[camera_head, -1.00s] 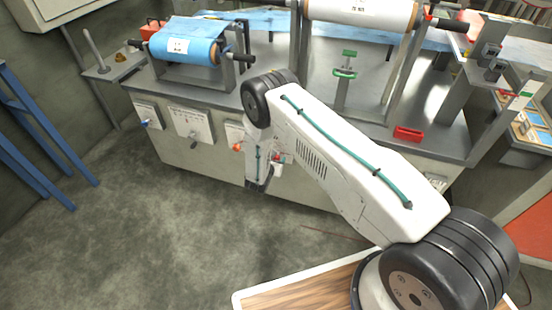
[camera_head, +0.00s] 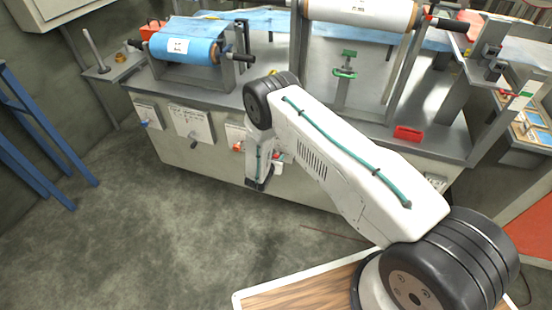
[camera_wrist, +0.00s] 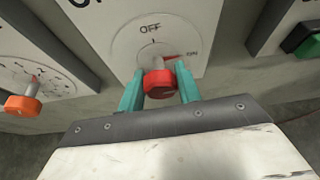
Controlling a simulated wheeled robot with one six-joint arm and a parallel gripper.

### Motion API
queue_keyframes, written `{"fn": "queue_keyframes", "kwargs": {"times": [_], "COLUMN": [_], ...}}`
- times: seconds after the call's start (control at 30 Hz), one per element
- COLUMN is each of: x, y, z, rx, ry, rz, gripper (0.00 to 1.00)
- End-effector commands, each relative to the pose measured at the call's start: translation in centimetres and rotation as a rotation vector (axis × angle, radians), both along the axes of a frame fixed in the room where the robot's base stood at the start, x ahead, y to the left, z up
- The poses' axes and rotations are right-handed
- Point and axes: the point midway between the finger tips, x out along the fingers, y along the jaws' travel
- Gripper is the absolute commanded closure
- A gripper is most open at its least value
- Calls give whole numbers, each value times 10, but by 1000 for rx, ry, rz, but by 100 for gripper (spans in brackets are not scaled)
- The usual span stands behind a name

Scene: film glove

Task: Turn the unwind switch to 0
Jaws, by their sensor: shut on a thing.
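In the wrist view, a red knob (camera_wrist: 159,84) sits on a pale panel (camera_wrist: 122,55) with a round dial marked OFF at the top and ON at the right. A red pointer shows beside the shaft toward the ON side. My gripper (camera_wrist: 160,73) has its two teal fingers on either side of the red knob, shut on it. No label reading "unwind" or "0" is legible on this dial. In the head view, my gripper is largely hidden behind my own arm, close to the machine's front face.
An orange knob (camera_wrist: 22,104) on a numbered dial is to the left in the wrist view. A green button (camera_wrist: 302,40) is to the right. In the head view, the machine (camera_head: 180,165) also carries a blue knob (camera_head: 145,124) farther left. Floor in front is clear.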

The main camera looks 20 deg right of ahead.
Motion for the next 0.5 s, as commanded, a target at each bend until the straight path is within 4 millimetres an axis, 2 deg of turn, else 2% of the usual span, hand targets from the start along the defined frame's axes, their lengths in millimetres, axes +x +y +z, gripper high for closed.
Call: {"fn": "queue_keyframes", "kwargs": {"times": [0.5], "x": [1], "y": [2], "z": [-1], "rx": [-338], "ry": [246], "rz": [0], "gripper": [89]}}
